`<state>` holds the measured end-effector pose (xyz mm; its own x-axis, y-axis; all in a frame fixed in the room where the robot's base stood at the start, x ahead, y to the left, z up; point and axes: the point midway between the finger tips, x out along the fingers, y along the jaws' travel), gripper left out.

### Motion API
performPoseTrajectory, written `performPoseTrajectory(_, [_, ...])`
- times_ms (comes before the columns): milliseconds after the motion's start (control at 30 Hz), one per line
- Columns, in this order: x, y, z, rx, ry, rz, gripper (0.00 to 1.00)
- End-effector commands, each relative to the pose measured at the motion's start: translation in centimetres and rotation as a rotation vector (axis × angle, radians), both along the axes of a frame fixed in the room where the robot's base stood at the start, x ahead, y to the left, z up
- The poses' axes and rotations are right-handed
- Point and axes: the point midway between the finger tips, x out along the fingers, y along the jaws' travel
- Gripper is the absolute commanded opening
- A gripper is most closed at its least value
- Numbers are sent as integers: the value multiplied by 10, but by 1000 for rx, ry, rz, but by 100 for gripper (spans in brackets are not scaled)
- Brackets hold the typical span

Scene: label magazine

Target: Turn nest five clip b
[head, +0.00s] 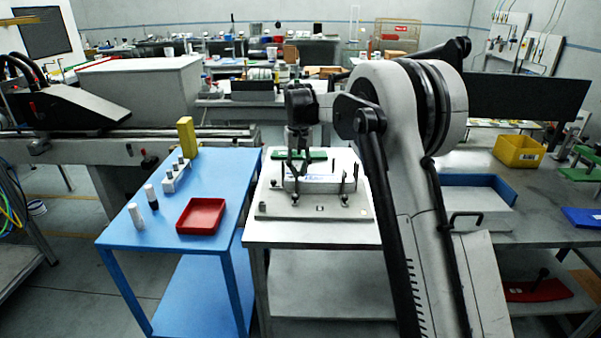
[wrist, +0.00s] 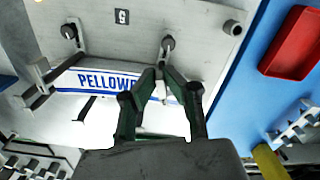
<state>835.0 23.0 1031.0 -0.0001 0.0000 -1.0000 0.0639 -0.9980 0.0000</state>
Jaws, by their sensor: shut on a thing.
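The nest plate (head: 270,211) lies on a white table and bears a small dark "5" tag (wrist: 122,16). A white label with blue print, "PELLOW…" (wrist: 95,80), lies across it, partly hidden by my fingers. A dark-capped clip (wrist: 168,43) stands at my fingertips; another clip (wrist: 69,31) stands to its left in the wrist view. My gripper (wrist: 160,72) points down at the plate, its fingers drawn together on the nearer clip's stem. It also shows in the head view (head: 297,176). I cannot read which clip is b.
A blue table (head: 150,228) adjoins on the left, with a red tray (head: 201,215), a yellow block (head: 187,137), a white rack and small bottles. A green piece (head: 315,155) lies behind the nest. My arm hides ground to the right.

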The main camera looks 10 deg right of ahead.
Motion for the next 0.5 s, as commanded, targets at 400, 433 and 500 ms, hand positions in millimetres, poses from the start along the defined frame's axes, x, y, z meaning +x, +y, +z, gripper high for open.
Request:
performPoseTrajectory(400, [1, 8, 0, 0, 0, -297, 0])
performPoseTrajectory(433, [1, 8, 0, 0, 0, -311, 0])
performPoseTrajectory(500, [1, 9, 0, 0, 0, -339, 0])
